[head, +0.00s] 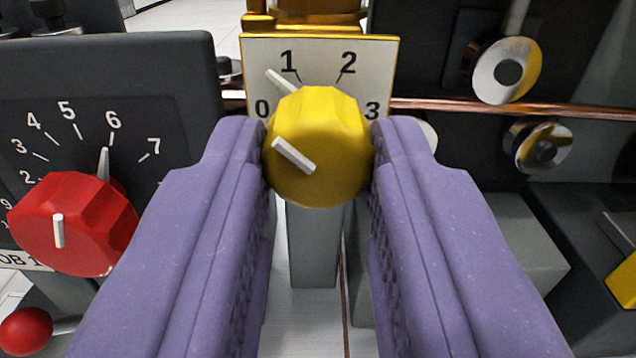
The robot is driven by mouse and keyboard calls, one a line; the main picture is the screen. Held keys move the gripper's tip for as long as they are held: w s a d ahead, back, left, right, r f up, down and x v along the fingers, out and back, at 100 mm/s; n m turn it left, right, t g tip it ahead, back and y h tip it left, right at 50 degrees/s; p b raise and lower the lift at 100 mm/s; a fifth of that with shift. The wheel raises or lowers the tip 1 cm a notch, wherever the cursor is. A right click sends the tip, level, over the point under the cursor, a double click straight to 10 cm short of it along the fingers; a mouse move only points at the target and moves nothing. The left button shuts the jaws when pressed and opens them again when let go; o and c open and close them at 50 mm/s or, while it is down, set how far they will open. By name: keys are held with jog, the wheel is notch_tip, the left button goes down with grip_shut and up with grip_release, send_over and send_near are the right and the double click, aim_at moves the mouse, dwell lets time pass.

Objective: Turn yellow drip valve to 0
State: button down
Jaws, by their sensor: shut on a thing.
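The yellow drip valve (325,130) is a faceted knob in the middle of the head view. It stands in front of a pale dial plate (262,72) marked 0, 1, 2 and 3. The white line on the knob's face slants up to the left. A white pointer behind the knob's upper left lies between 0 and 1, close to the 1. My gripper (318,150) has two purple fingers, shut on the knob from its left and right sides. Parts of the plate's lower edge are hidden behind the knob and fingers.
A red knob (72,222) on a dark panel (150,75) with numbers stands at the left, close to my left finger. A red ball (26,331) is below it. A copper tube (500,107) runs across behind the plate. Metal rollers (505,70) sit at the upper right.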

jog(key=n+b, duration=0.3)
jog(key=n, duration=0.1)
jog(key=shift+f+n, duration=0.15)
jog(key=shift+n, duration=0.15)
jog(key=shift+n+b, duration=1.35)
jog(key=shift+n, duration=0.65)
jog(key=shift+d, duration=0.1)
jog(key=c, duration=0.9)
grip_release()
jog(key=shift+o, duration=0.2)
jog(key=shift+r, duration=0.2)
jog(key=s+p, duration=0.1)
jog(key=s, duration=0.7)
